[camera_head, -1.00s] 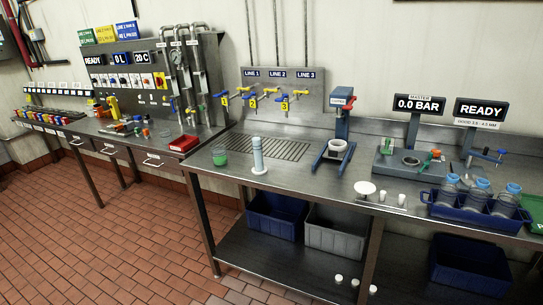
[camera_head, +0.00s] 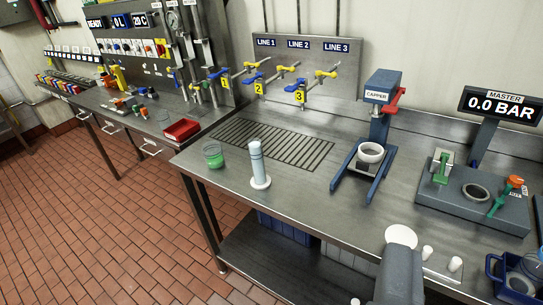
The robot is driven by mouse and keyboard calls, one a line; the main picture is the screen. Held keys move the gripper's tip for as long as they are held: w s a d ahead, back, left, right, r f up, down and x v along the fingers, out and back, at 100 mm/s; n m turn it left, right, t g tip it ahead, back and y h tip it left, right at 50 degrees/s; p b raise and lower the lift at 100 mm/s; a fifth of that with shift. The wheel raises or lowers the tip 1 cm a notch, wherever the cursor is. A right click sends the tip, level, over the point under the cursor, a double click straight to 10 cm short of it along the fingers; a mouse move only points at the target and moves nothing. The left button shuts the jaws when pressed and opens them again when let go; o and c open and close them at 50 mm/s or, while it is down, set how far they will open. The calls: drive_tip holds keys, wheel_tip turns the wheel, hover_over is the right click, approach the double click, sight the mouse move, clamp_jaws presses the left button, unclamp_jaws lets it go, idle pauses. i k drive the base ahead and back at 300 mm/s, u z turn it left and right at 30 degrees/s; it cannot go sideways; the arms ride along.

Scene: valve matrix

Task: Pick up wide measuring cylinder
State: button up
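A tall pale blue-grey measuring cylinder (camera_head: 257,161) stands upright on a round white foot on the steel bench, near its front left edge. A short, wide clear vessel with green contents (camera_head: 213,156) stands to its left, a little apart. I cannot tell for sure which of the two is the wide one named. A grey blocky part (camera_head: 400,274), probably of my gripper or arm, enters at the bottom right, apart from both.
A slotted drain grate (camera_head: 285,147) lies behind the cylinder, under the line taps. The blue capper stand (camera_head: 362,165) is to its right. A red tray (camera_head: 182,130) is on the left bench. Bare bench lies between cylinder and capper.

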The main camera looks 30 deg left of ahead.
sight(260, 181)
drive_tip(key=z, duration=0.05)
drive_tip(key=i, duration=0.55)
drive_tip(key=z, duration=3.4)
drive_tip(key=k, duration=2.5)
drive_tip(key=u, duration=1.3)
